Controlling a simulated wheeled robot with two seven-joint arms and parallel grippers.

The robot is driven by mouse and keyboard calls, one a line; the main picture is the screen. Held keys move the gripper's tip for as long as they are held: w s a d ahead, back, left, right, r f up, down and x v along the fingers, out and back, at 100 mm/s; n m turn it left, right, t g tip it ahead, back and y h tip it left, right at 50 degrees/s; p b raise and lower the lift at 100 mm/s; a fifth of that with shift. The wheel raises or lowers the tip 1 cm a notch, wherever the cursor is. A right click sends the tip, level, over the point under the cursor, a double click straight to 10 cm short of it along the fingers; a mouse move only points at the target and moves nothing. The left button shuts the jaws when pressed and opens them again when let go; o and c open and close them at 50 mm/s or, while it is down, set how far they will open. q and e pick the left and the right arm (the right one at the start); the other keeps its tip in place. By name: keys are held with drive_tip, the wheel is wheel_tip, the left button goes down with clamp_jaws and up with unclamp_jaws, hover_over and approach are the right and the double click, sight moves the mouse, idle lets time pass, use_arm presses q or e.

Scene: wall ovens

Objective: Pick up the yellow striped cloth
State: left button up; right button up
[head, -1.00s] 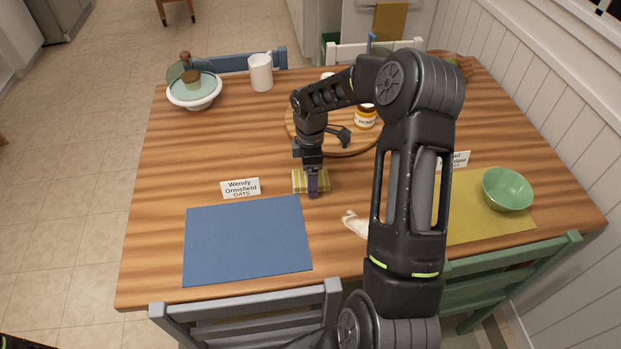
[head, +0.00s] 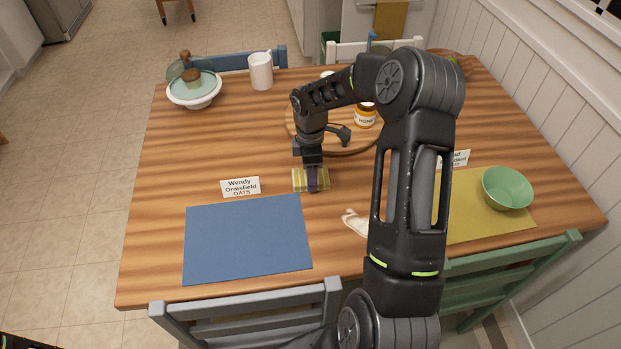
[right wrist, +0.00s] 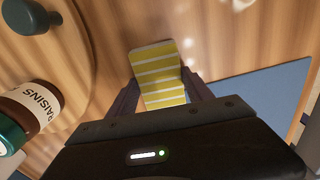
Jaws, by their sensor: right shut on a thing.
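The yellow striped cloth (head: 300,181) is a small folded piece with white stripes, on the wooden table just behind the blue placemat. In the right wrist view the cloth (right wrist: 157,72) sits between the two fingers. My right gripper (head: 312,186) is shut on the cloth, with its fingers pointing down at the table; it also shows in the right wrist view (right wrist: 160,95). Whether the cloth is clear of the tabletop I cannot tell. My left gripper is not in view.
The blue placemat (head: 246,240) and Wendy Ormsfield name card (head: 240,187) are close by. A green bowl (head: 507,188) stands at right.

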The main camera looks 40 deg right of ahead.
drive_tip(key=c, duration=0.6)
wheel_tip(320, 180, up, 10)
drive_tip(key=b, duration=0.1)
idle(0.3)
idle(0.4)
